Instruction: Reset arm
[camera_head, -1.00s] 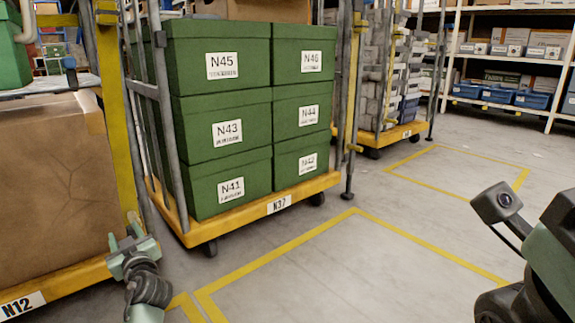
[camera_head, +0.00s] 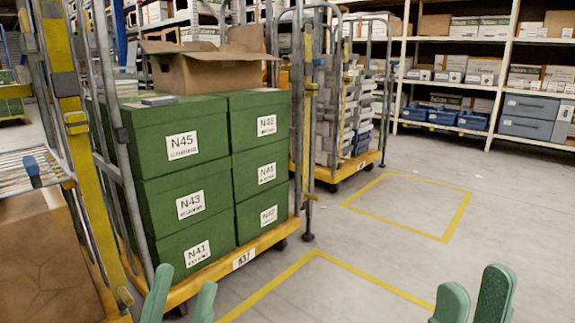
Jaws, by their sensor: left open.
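The task names only my arm. My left gripper (camera_head: 185,278) shows at the lower left edge of the head view as two green fingers pointing up. They are apart, with nothing seen between them. It appears in front of the yellow-based cart (camera_head: 243,258) labelled N37. My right gripper (camera_head: 475,280) shows at the lower right as two green fingers, also apart and empty, over the grey floor. The lower parts of both grippers are cut off by the frame edge.
Green boxes (camera_head: 188,158) stand stacked on the cart, with an open cardboard box (camera_head: 205,70) above them. A cart with a brown box (camera_head: 38,255) is close at left. Another loaded cart (camera_head: 358,168) stands behind. Shelves (camera_head: 400,75) line the back. Yellow-marked floor (camera_head: 405,205) at right is clear.

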